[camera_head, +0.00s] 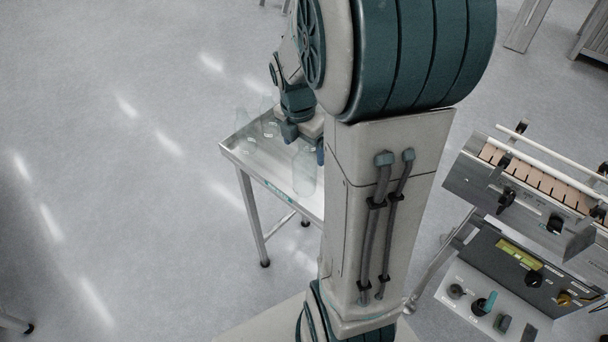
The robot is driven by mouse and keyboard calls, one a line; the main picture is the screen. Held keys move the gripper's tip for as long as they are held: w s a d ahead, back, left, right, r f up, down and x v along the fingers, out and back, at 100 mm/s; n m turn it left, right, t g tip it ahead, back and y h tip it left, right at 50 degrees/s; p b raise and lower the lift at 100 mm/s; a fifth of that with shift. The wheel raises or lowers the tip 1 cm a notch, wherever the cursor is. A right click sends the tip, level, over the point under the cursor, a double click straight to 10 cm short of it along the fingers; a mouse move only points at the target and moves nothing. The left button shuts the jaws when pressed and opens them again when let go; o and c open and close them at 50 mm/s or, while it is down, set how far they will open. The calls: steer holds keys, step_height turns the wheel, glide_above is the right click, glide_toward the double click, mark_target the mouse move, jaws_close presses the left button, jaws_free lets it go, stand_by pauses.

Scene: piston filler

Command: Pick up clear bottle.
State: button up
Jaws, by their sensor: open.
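Several clear bottles stand on a small metal table (236,153) in the head view. One clear bottle (304,172) stands near the table's front edge, just below my gripper in the picture. Another clear bottle (242,122) stands at the table's left corner, and a fainter one (268,118) is beside it. My gripper (305,143) is open above the table, close to the nearest bottle. My arm hides the table's right part and some of the gripper. I cannot tell whether a finger touches a bottle.
A conveyor (535,180) with rails stands at the right, above a control box (520,275) with knobs and a small display. Grey metal legs show at the top right.

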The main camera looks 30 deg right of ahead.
mark_target(305, 155)
steer(key=f, duration=0.4)
steer(key=shift+w+d+f, duration=0.15)
steer(key=shift+d, duration=0.15)
steer(key=shift+c, duration=0.3)
steer(key=c, duration=1.3)
steer(key=shift+o, duration=0.2)
